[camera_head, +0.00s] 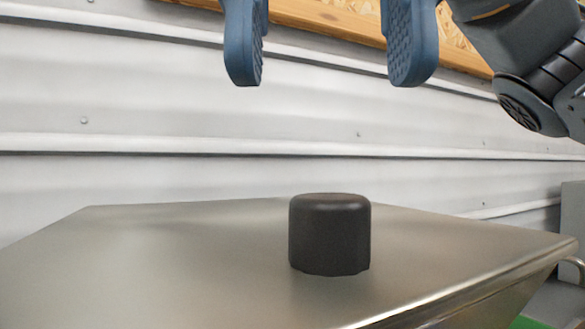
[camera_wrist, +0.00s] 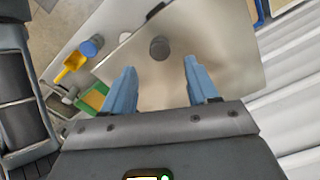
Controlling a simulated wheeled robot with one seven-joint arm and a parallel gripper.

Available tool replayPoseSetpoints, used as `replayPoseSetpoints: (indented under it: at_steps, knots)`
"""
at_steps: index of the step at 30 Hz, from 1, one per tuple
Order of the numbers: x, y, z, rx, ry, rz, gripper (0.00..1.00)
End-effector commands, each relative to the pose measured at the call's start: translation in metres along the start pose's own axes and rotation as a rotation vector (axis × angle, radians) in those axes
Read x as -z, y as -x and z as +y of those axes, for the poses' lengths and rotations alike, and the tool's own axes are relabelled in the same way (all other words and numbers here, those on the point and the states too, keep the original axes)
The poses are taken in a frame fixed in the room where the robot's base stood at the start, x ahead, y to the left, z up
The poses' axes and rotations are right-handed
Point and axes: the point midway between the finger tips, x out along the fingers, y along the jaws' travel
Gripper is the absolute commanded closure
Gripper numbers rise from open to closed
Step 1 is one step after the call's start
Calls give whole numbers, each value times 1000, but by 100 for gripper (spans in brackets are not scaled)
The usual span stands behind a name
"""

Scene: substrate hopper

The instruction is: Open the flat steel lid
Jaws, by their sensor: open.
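The flat steel lid (camera_head: 180,255) lies level and fills the lower part of the head view. A dark round knob (camera_head: 330,235) stands on it near the middle. My gripper (camera_head: 325,75) is open and empty, with blue fingers spread wide above the knob and apart from it. In the wrist view the lid (camera_wrist: 205,40) lies ahead of my gripper (camera_wrist: 160,85). The knob (camera_wrist: 160,47) shows there beyond the fingertips, in line with the gap between them.
A corrugated white metal wall (camera_head: 150,100) runs behind the lid. In the wrist view, a yellow scoop (camera_wrist: 72,66), a blue round object (camera_wrist: 90,46) and a green item (camera_wrist: 94,97) lie left of the lid. The lid's top is clear around the knob.

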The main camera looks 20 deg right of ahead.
Motion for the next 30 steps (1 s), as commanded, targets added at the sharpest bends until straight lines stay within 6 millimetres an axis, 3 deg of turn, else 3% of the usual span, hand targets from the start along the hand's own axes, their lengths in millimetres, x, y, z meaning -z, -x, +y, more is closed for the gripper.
replayPoseSetpoints:
  at_steps: [6,13,25,30]
  knots:
    - [0,-34,0,-1,3,-3,41]
    - [0,-60,0,1,3,-2,41]
    - [-1,-66,0,1,0,0,41]
    - [-1,-66,0,1,1,0,58]
